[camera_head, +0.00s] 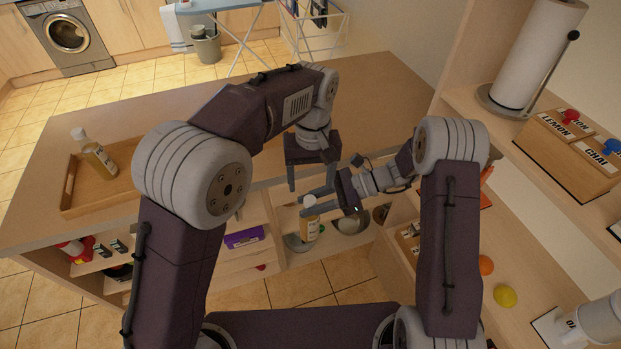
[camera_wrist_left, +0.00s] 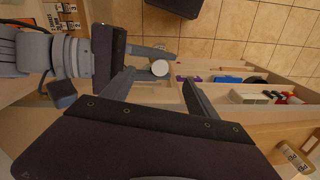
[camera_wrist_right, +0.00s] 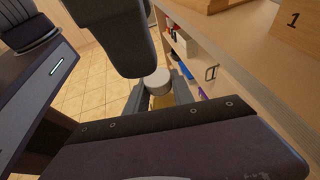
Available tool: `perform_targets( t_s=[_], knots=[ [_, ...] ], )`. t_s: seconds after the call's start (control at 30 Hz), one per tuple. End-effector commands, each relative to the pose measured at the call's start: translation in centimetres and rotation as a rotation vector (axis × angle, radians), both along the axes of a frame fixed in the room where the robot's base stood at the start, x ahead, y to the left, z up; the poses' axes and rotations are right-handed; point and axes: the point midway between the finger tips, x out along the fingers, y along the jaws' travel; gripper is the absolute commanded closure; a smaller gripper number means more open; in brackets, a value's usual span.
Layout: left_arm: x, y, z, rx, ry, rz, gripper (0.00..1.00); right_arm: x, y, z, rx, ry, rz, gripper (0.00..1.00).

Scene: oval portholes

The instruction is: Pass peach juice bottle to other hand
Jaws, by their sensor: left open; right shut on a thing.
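The peach juice bottle (camera_head: 310,226), with yellowish juice and a white cap, is upright in my right gripper (camera_head: 305,202), whose fingers are shut on its upper part. The white cap (camera_wrist_left: 160,68) shows in the left wrist view, and the cap (camera_wrist_right: 157,82) shows between the fingers in the right wrist view. My left gripper (camera_head: 312,186) is open and empty, pointing down just above the right gripper's fingers. In the left wrist view its open fingers (camera_wrist_left: 160,80) stand on either side of the cap, apart from it.
Open shelves (camera_head: 285,258) with a purple box (camera_head: 244,237) lie below. A paper towel roll (camera_head: 537,50) and labelled tea boxes (camera_head: 575,150) are on the right shelf.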

Motion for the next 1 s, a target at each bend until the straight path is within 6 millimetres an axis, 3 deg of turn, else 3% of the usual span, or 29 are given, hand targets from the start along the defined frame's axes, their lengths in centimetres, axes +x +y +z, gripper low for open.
perform_targets(
  t_s=[0.17, 0.5, 0.63, 0.8, 1.0],
  knots=[
    [0.0, 0.1, -1.0, 0.001, 0.002, 0.0, 0.32, 0.0, 0.0, 0.1, 0.001, -0.001, 0.0, 1.0],
    [-0.1, 0.3, -8.5, 0.001, 0.003, 0.0, 0.32, 0.0, 0.0, 0.1, 0.001, -0.001, 0.0, 1.0],
    [0.0, 0.3, -10.6, 0.001, 0.002, 0.0, 0.32, 0.0, 0.0, 0.1, 0.001, -0.001, 0.0, 1.0],
    [0.0, 0.3, -11.8, -0.001, -0.001, 0.001, 0.32, 0.0, 0.0, 0.1, 0.001, -0.001, 0.0, 1.0],
    [0.0, 0.3, -12.0, -0.002, -0.002, 0.001, 0.32, 0.0, 0.0, 0.1, 0.001, -0.001, 0.0, 1.0]
  ],
)
